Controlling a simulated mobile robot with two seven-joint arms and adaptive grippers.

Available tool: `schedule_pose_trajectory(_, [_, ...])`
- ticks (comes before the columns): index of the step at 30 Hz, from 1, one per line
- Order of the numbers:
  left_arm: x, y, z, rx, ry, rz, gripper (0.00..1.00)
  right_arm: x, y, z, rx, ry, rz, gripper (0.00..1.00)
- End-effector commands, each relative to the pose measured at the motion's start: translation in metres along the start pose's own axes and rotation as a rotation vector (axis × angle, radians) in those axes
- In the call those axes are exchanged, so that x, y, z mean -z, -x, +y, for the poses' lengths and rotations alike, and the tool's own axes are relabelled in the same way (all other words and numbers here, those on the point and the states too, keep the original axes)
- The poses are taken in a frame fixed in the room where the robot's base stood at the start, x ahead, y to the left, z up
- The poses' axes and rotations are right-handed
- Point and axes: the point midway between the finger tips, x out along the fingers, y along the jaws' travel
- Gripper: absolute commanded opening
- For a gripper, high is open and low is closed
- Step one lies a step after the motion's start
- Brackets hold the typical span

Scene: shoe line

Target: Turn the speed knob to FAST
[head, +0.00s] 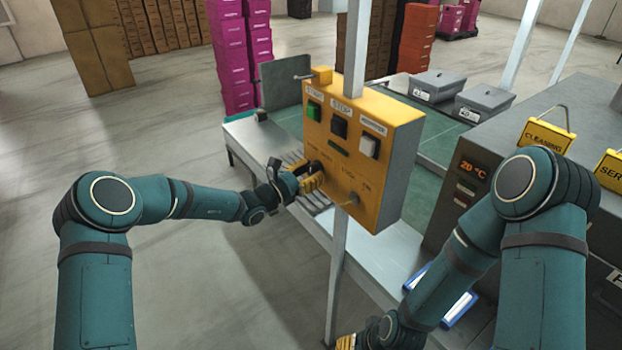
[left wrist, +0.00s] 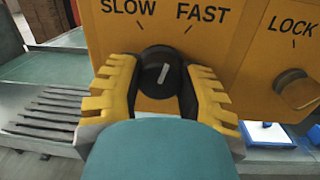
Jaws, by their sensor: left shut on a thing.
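The black speed knob (left wrist: 162,72) sits on the yellow control box (head: 402,125), below the SLOW and FAST labels in the left wrist view. Its white mark stands nearly upright and leans slightly right, between the two label ticks. My left gripper (left wrist: 160,86) is shut on the knob, one yellow ridged finger on each side. In the head view the left gripper (head: 312,181) reaches the lower left of the box face and partly hides the knob (head: 316,167). My right gripper (head: 346,342) is low at the bottom edge, partly cut off, and its jaws are unclear.
A LOCK knob (left wrist: 297,90) is right of the speed knob. Green (head: 313,111), black (head: 339,126) and white (head: 369,146) buttons sit higher on the box. A metal post (head: 337,270) carries the box beside the conveyor. Grey bins (head: 438,84) stand behind.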

Motion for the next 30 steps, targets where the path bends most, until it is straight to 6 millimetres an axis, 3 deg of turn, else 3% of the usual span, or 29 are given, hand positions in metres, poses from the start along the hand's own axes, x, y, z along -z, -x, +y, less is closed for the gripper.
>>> schedule_pose_trajectory(12, [0.000,-0.001,-0.001,0.021,-0.278,-0.026,0.03,-0.014,-0.029,0.011,0.003,0.009,-0.027,0.47])
schedule_pose_trajectory(30, [-0.002,-0.002,-0.002,0.028,-0.362,-0.031,0.03,-0.018,-0.036,0.013,0.004,0.011,-0.037,0.47])
